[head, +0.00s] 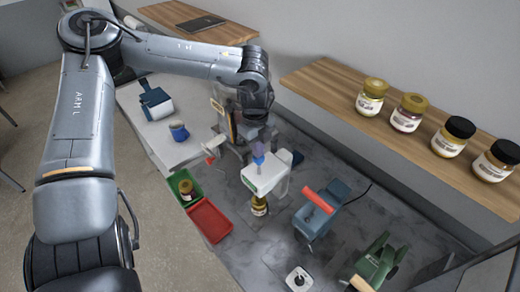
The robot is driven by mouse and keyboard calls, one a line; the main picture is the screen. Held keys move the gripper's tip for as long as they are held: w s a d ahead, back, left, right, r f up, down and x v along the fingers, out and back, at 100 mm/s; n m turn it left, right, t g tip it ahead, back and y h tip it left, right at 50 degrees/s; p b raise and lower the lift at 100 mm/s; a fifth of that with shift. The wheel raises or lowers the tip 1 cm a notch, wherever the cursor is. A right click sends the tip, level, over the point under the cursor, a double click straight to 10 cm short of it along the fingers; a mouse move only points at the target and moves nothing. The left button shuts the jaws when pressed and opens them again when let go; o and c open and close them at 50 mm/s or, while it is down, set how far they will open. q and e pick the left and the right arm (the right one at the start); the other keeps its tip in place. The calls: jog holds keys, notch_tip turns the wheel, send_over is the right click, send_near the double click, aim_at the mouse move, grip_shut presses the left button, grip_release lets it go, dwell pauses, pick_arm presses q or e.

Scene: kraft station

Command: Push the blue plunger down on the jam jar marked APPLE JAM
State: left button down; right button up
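A white press-like device (264,176) stands on the grey worktop near the middle of the head view. A small blue plunger (258,160) shows at its top. A jar with dark contents (259,206) stands under the device's head, partly covered by it; its label is too small to read. My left gripper (256,147) hangs from the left arm just above the blue plunger. The gap between them, and whether they touch, I cannot tell. Its fingers are too small and overlapped to show whether they are open. My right gripper is not in view.
Several jars stand on a wooden shelf (330,85) at the right. A green tray (180,181) with a jar and a red tray (209,221) lie left of the device. A blue-grey machine with a red handle (318,200) and a green machine (380,262) stand right.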

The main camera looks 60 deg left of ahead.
pick_arm(q)
notch_tip(320, 180, up, 2)
jog(key=shift+w+a+r+b, duration=0.1)
jog(key=shift+r+b, duration=0.15)
jog(key=shift+b, duration=0.55)
notch_tip(320, 180, up, 8)
jog(key=shift+s+r+b, duration=0.15)
jog(key=shift+s+b, duration=0.1)
jog(key=shift+b, duration=0.15)
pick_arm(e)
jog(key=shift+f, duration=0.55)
pick_arm(q)
jog(key=shift+a, duration=0.1)
